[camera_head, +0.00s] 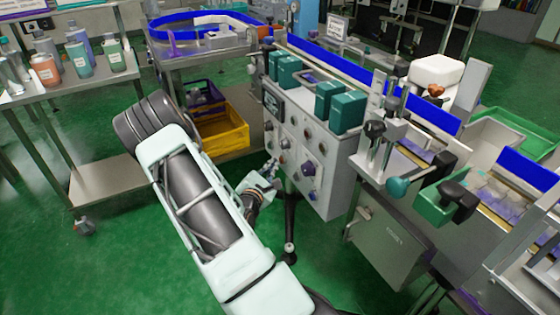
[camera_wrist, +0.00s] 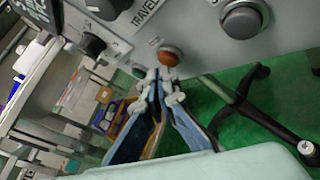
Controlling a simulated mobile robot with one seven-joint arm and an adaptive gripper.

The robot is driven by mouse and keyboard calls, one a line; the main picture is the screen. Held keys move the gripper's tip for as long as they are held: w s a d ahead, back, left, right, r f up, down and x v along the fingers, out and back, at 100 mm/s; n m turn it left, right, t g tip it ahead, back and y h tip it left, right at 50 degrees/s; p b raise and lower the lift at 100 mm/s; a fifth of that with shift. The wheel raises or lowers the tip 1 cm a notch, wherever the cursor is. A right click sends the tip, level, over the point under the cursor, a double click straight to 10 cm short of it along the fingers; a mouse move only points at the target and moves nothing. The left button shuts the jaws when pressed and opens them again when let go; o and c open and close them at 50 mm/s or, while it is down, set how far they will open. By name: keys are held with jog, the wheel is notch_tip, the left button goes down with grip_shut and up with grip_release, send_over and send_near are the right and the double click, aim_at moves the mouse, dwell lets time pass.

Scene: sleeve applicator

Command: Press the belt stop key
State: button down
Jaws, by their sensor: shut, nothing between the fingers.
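A grey control panel (camera_head: 326,190) with rows of round keys and knobs stands in the middle of the head view. My gripper (camera_head: 272,167) is at the panel's lower left. In the wrist view, my gripper (camera_wrist: 160,76) is shut and empty. Its fingertips are just below an orange-red round key (camera_wrist: 170,56); I cannot tell whether they touch it. A large grey knob or key (camera_wrist: 243,19) is to the right, and a black knob (camera_wrist: 92,44) to the left. A label reading "TRAVEL" is partly visible. No readable label shows which key is the belt stop.
Teal boxes (camera_head: 346,112) sit on top of the panel. The conveyor machine (camera_head: 395,240) is to the right. A yellow crate (camera_head: 222,133) is behind my arm, and a bottle-laden table (camera_head: 60,95) is at left. A black stand leg (camera_wrist: 243,105) is below the panel.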

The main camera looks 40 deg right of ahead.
jog(key=shift+w+a, duration=0.1)
jog(key=shift+a, duration=0.25)
jog(key=a, duration=0.2)
jog(key=w+a, duration=0.1)
jog(key=a, duration=0.2)
jog(key=shift+w, duration=0.1)
dwell(1.0)
